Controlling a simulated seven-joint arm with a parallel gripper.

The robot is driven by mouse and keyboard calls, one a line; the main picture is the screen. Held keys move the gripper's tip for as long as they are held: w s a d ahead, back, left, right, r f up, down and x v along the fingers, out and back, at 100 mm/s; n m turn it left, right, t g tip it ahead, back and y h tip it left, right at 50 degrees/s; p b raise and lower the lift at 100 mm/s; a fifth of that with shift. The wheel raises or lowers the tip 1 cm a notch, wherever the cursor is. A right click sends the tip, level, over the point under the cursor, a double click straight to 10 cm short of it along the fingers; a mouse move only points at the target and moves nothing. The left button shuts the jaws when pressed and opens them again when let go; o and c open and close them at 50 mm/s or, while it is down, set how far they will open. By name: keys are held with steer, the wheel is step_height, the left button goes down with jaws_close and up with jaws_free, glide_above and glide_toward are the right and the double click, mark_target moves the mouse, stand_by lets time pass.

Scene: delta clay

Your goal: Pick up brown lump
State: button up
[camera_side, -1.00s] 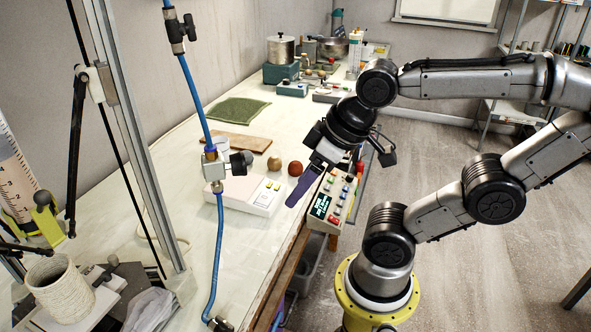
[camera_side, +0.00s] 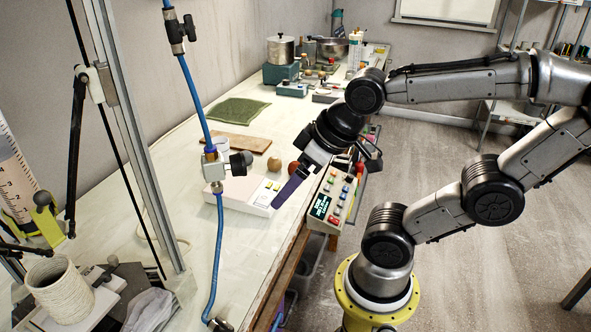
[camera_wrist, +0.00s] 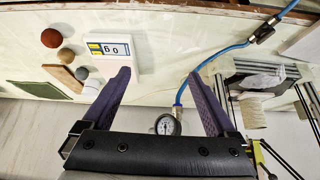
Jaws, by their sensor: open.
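A tan-brown round lump (camera_side: 274,164) sits on the pale bench, left of a reddish-brown ball (camera_side: 294,168), which my gripper partly covers in the side view. In the wrist view the brown lump (camera_wrist: 66,56) lies at upper left, between the reddish ball (camera_wrist: 51,38) and a greyish ball (camera_wrist: 82,73). My gripper (camera_side: 277,205) has purple fingers and points down and left by the right edge of the white scale. In the wrist view my gripper (camera_wrist: 158,76) is open and empty, with its fingers wide apart. The lumps lie left of the fingers, outside them.
The white scale (camera_side: 241,193) stands in front of the lumps; its display (camera_wrist: 110,49) shows in the wrist view. A button panel (camera_side: 335,198) is at the bench's right edge. A blue hose (camera_side: 217,255) and valve stand at left. A board (camera_side: 232,141) and green cloth (camera_side: 236,111) lie behind.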

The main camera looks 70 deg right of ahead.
mark_target(297, 166)
steer(key=w+d+f+m+t+h, duration=0.1)
steer(key=w+d+f, duration=0.1)
steer(key=d, duration=0.1)
steer(key=w+d+f+m+h, duration=0.1)
steer(key=w+d+f, duration=0.1)
steer(key=w+d, duration=0.1)
steer(key=w+d+f+m+t+h, duration=0.1)
steer(key=w+d+f+m, duration=0.1)
steer(key=w+d+f, duration=0.1)
steer(key=shift+d+t, duration=0.15)
steer(key=shift+t, duration=0.15)
steer(key=d+f+m+h, duration=0.1)
steer(key=d, duration=0.1)
steer(key=d+f+m+h, duration=0.1)
steer(key=d, duration=0.1)
steer(key=s+d+f+h, duration=0.1)
steer(key=d, duration=0.1)
steer(key=shift+d+f+m+t, duration=0.3)
steer(key=shift+d+m, duration=0.1)
steer(key=s+d+h, duration=0.1)
steer(key=s+d+f+m+h, duration=0.1)
steer(key=d, duration=0.1)
steer(key=s+d+m+h, duration=0.1)
steer(key=s, duration=0.1)
steer(key=shift+d+f+h, duration=0.3)
steer(key=shift+d+f, duration=0.05)
steer(key=shift+f, duration=0.05)
steer(key=shift+x, duration=3.75)
jaws_close()
